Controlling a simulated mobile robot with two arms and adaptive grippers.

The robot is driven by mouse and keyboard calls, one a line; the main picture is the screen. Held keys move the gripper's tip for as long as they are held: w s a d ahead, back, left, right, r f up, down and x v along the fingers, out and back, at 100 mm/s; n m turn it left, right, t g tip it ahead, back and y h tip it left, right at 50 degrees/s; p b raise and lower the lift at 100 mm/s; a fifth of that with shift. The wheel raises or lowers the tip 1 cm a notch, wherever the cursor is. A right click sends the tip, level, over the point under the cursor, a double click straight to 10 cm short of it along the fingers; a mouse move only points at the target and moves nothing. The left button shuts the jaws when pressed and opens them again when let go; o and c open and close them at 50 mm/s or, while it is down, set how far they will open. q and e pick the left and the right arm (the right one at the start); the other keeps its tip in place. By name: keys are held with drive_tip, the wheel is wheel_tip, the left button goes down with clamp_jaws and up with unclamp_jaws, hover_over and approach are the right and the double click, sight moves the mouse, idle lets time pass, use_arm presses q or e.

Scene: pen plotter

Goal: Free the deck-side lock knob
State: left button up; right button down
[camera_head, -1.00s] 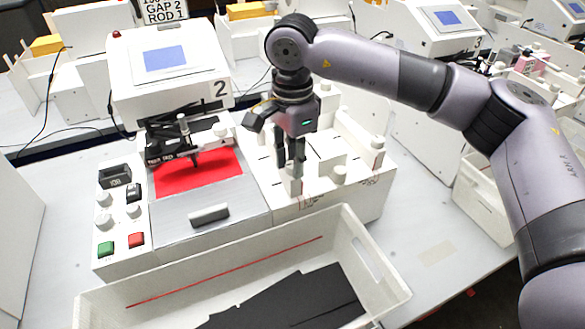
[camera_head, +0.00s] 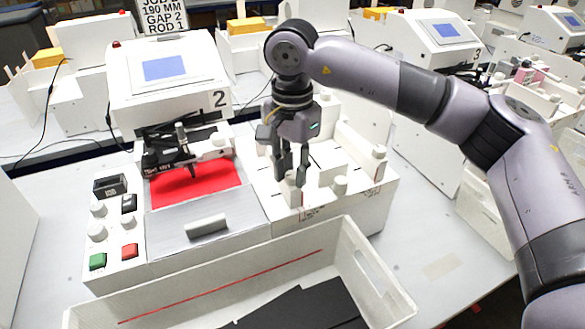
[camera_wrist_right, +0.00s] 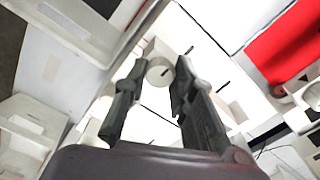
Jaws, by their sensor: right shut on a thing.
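My right gripper (camera_head: 292,176) points straight down over the white deck to the right of the red plotting bed (camera_head: 198,186). Its two dark fingers are shut on a white round knob (camera_wrist_right: 160,74), which shows between the fingertips in the right wrist view with a short dark line on it. In the head view the fingers largely hide this knob (camera_head: 293,190). Another white knob (camera_head: 340,186) stands just right of the gripper, and one more (camera_head: 379,153) is farther right. My left gripper is not in view.
A grey plate with a handle (camera_head: 207,225) lies in front of the bed. A white open bin (camera_head: 350,245) holding black sheets stands along the front. A control panel with green (camera_head: 97,261) and red (camera_head: 129,251) buttons is at left. The pen carriage (camera_head: 180,150) spans the bed's back.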

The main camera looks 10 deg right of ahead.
sight(293, 174)
drive_tip(key=c, duration=1.3)
unclamp_jaws()
drive_tip(key=shift+c, duration=0.2)
drive_tip(key=shift+r, duration=0.15)
wheel_tip(293, 174, up, 12)
